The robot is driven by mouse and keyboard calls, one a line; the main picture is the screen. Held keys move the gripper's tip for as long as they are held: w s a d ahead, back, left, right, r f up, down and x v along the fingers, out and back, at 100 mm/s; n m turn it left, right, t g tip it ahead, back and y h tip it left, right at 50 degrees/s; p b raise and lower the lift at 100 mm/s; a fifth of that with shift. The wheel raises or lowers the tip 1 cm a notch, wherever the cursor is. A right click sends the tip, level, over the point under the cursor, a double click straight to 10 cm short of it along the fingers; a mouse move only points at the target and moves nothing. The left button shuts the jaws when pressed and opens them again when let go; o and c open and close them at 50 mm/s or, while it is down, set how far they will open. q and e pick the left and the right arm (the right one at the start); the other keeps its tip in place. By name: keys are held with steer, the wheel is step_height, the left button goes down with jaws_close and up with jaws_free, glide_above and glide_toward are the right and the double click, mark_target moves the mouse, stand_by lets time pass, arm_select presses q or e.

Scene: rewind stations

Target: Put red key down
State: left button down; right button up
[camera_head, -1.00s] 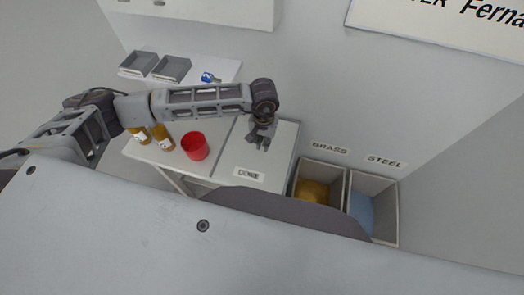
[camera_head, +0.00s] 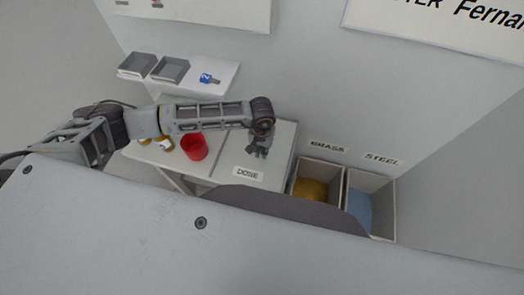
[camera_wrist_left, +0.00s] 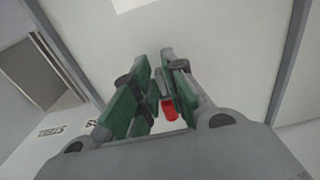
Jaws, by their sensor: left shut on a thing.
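The red key (camera_wrist_left: 169,109) shows in the left wrist view between the green-padded fingers of my left gripper (camera_wrist_left: 158,92). Its red part sticks out between the fingers. In the head view my left gripper (camera_head: 258,149) hangs pointing down over the pale board with the DONE label (camera_head: 248,174); the red key cannot be made out there. I cannot tell whether the key touches the board. My right gripper is in neither current view.
A red cup (camera_head: 194,146) and amber bottles (camera_head: 165,144) stand left of the DONE board, the bottles partly behind my arm. A blue key (camera_head: 207,78) and two grey trays (camera_head: 171,70) are on the back shelf. BRASS (camera_head: 296,190) and STEEL (camera_head: 391,215) bins stand at right.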

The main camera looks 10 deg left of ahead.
mark_target(262, 151)
arm_select(q)
steer(key=shift+f, duration=0.75)
steer(key=shift+f, duration=0.15)
steer(key=c, duration=1.5)
jaws_free()
steer(key=shift+o, duration=0.2)
steer(key=shift+r, duration=0.2)
step_height(262, 151, up, 12)
steer(key=b, duration=0.2)
steer(key=shift+s, duration=0.15)
steer(key=shift+o, duration=0.5)
